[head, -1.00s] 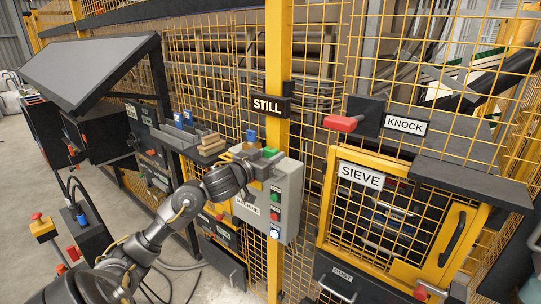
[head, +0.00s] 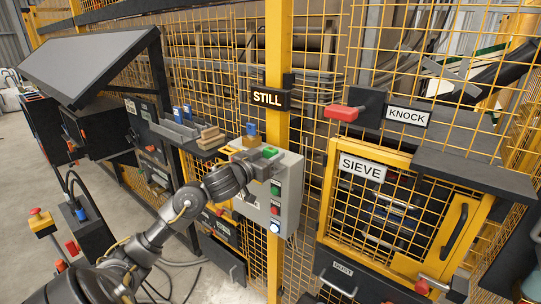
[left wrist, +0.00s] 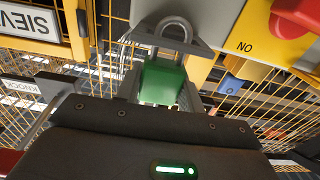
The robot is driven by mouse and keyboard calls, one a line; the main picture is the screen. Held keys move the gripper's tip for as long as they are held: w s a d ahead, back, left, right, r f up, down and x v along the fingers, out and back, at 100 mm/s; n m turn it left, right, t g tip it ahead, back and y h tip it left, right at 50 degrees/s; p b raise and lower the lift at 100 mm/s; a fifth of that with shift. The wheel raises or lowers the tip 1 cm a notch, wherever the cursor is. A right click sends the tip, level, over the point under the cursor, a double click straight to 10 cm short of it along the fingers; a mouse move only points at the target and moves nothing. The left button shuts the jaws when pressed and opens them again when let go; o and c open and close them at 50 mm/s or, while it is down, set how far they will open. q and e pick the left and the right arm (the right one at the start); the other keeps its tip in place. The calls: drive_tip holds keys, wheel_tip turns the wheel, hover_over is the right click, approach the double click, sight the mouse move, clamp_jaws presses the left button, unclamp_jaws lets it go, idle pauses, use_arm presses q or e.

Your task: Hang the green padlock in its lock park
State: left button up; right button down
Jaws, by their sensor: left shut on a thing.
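The green padlock (head: 270,152) is at my left gripper (head: 264,162), in front of the upper part of the grey control box. In the left wrist view the green padlock (left wrist: 163,82) sits between the fingers of my left gripper (left wrist: 160,95), which is shut on it. Its metal shackle (left wrist: 173,30) points away from the gripper and overlaps a grey bracket (left wrist: 200,42). I cannot tell whether the shackle passes through the bracket. No lock park can be made out for certain. My right gripper is not in view.
The grey control box (head: 290,190) with several buttons is on the yellow post (head: 276,60). A blue object (head: 251,129) stands just behind the gripper. A shelf with blue items (head: 178,113) is to the left. The SIEVE door (head: 385,215) and red KNOCK handle (head: 341,113) are right.

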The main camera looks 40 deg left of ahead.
use_arm(q)
drive_tip(key=shift+f+b, duration=0.55)
drive_tip(key=shift+f, duration=0.35)
drive_tip(key=o, duration=1.1)
drive_tip(key=s+b, duration=0.1)
drive_tip(key=s, duration=0.9)
drive_tip(key=shift+s, duration=0.4)
drive_tip(key=shift+d, duration=0.1)
